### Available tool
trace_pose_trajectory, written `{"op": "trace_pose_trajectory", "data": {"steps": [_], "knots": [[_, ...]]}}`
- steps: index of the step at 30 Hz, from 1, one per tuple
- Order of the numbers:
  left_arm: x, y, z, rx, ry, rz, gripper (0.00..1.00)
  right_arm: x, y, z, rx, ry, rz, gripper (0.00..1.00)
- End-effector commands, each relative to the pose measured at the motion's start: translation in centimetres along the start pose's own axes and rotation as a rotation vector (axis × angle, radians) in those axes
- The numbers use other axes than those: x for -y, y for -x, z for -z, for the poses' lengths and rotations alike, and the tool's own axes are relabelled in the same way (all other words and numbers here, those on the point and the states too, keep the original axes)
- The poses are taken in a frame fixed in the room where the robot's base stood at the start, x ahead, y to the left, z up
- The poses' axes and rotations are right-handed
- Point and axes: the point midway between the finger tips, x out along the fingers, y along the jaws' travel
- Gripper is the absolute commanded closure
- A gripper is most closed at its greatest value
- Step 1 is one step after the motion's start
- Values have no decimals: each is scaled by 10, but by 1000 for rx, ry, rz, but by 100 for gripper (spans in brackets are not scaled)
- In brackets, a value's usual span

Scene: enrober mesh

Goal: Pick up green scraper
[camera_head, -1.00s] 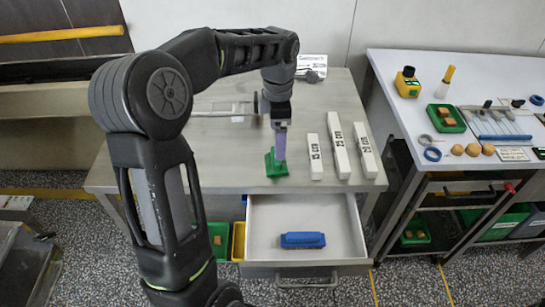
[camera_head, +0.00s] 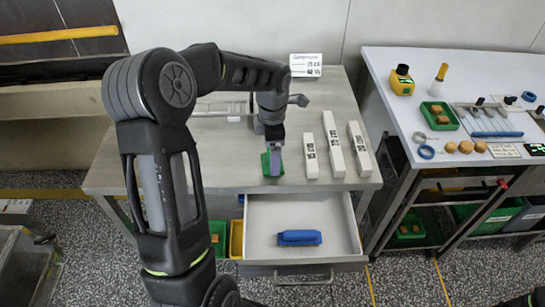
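The green scraper (camera_head: 266,164) lies on the steel table (camera_head: 225,170), close to its front edge and just behind the open drawer. My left arm comes in from the left and reaches over the table. Its gripper (camera_head: 275,163) points down at the scraper, with a pale purple-grey finger in front of the green. Green shows on both sides of the finger. The gripper hides part of the scraper, and I cannot tell whether its fingers are closed on it. My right gripper is not in view.
Several white labelled bars (camera_head: 333,143) stand right of the scraper. The open drawer (camera_head: 340,210) holds a blue brush-like object (camera_head: 299,238). A white sign (camera_head: 306,65) is at the back. The right-hand table (camera_head: 385,115) carries a green tray (camera_head: 427,116) and tools.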

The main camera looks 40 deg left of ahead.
Motion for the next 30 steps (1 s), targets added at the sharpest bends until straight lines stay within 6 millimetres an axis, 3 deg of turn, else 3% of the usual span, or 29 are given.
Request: {"op": "trace_pose_trajectory", "data": {"steps": [5,21,30], "knots": [[0,-11,0,1,-2,0,9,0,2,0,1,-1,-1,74],[0,-10,0,0,-1,-1,9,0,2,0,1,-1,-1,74],[0,-10,0,0,-1,0,34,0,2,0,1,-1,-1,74]]}}
